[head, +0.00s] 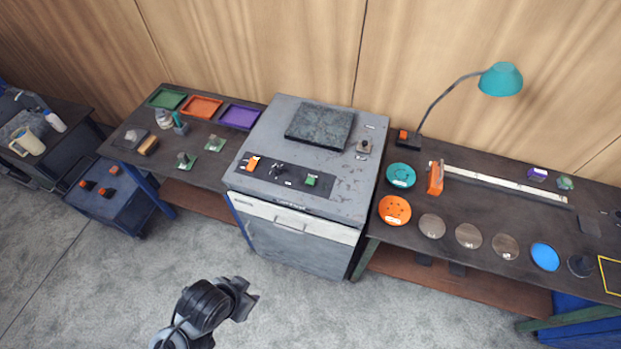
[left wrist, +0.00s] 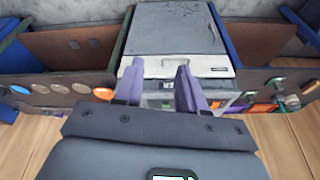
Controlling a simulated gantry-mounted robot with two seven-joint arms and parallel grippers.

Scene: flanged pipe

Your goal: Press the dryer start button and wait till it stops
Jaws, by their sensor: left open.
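The dryer looks like a grey, worn box-shaped machine (head: 285,245) standing in the middle of the head view. Its sloping top carries a dark control panel (head: 285,174) with an orange switch (head: 252,163), a black knob (head: 278,168) and a green button (head: 311,180). I cannot read the labels. My left gripper (head: 246,298) is in front of the machine, over the floor and apart from the panel. In the left wrist view the two fingers (left wrist: 158,85) are spread and empty, with the machine (left wrist: 180,35) beyond them. My right gripper is not in view.
A left bench holds green, orange and purple trays (head: 201,107) and small parts. The right bench (head: 470,215) holds several discs, a rail and a teal lamp (head: 500,79). A dark slab (head: 320,125) lies on the machine. The floor in front (head: 330,310) is clear.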

